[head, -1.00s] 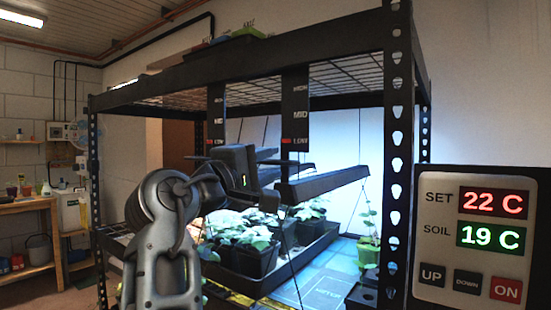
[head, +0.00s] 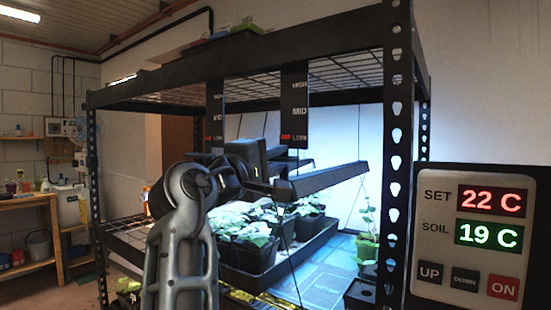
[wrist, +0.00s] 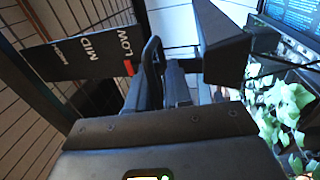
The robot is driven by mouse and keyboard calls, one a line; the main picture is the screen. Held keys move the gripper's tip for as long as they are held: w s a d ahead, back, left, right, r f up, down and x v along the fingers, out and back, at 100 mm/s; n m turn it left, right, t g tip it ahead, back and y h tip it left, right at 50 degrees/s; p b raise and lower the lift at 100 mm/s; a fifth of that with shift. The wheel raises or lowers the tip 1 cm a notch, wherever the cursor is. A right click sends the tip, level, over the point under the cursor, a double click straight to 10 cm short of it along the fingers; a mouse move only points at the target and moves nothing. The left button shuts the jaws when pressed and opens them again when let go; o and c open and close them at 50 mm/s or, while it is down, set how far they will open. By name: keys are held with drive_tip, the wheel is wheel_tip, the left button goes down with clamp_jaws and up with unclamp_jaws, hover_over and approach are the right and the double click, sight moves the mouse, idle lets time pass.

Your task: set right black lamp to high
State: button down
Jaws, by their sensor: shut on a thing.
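The right black lamp (head: 325,179) is a long dark bar hanging under the rack top, slanting from its near end up to the right. Its dark scale strip (head: 294,105) reads HIGH, MID, LOW from the top, with the red marker (head: 287,137) at LOW. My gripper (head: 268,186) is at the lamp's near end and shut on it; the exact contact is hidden. In the wrist view, the fingers (wrist: 160,85) are beside the dark lamp end (wrist: 225,45), and a scale strip (wrist: 85,48) shows a red mark by LOW.
The left scale strip (head: 215,115) hangs close by, and its lamp (head: 292,163) is partly hidden behind my gripper. Seedlings in a black tray (head: 300,258) stand below. A rack post (head: 393,200) and a control panel (head: 475,240) bound the right side.

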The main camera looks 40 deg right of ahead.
idle(0.3)
wheel_tip(320, 180, up, 11)
drive_tip(key=p, duration=0.8)
drive_tip(key=shift+a, duration=0.15)
drive_tip(key=c, duration=1.3)
unclamp_jaws()
drive_tip(key=shift+o, duration=0.3)
drive_tip(key=shift+f, duration=0.2)
drive_tip(key=b+v, duration=0.1)
drive_tip(key=v, duration=0.6)
drive_tip(key=shift+a+b, duration=0.25)
drive_tip(key=shift+b, duration=0.05)
